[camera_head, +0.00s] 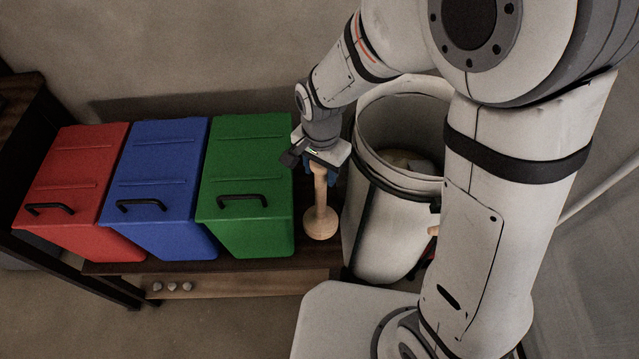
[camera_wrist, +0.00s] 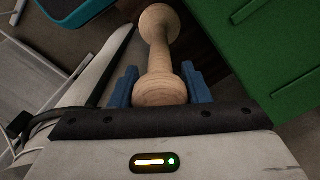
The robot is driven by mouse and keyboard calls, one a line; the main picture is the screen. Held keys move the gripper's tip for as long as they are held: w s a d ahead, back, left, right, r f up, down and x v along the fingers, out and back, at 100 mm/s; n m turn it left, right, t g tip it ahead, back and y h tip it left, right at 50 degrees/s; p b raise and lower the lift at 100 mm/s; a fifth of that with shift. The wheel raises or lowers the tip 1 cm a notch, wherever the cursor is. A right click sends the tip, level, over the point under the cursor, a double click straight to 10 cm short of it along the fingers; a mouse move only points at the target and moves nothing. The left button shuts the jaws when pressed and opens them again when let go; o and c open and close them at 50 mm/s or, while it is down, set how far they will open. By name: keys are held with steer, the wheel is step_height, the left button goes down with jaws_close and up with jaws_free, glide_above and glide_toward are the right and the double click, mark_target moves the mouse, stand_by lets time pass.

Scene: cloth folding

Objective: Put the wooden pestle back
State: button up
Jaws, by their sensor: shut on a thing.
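The wooden pestle (camera_head: 321,222) is pale and turned, with a rounded knob at its lower end. It hangs nearly upright in the head view, between the green bin and the white bucket. My gripper (camera_head: 320,172) is shut on its upper part. In the wrist view the blue fingers of my gripper (camera_wrist: 160,90) sit on both sides of the pestle (camera_wrist: 158,50), near its thick close end. Its far end points away from the camera. Whether the knob touches the wooden surface below, I cannot tell.
Red (camera_head: 70,190), blue (camera_head: 160,190) and green (camera_head: 246,185) lidded bins with black handles stand in a row on a low wooden bench (camera_head: 240,283). A white bucket (camera_head: 375,225), open at the top with something inside, stands right of the pestle. The gap there is narrow.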

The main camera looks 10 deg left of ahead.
mark_target(321, 181)
steer(key=shift+f+b, duration=0.3)
steer(key=shift+f, duration=1.6)
steer(key=o, duration=0.5)
steer(key=shift+f, duration=0.2)
steer(key=o, duration=0.5)
steer(key=shift+c, duration=0.2)
steer(key=shift+r, duration=0.1)
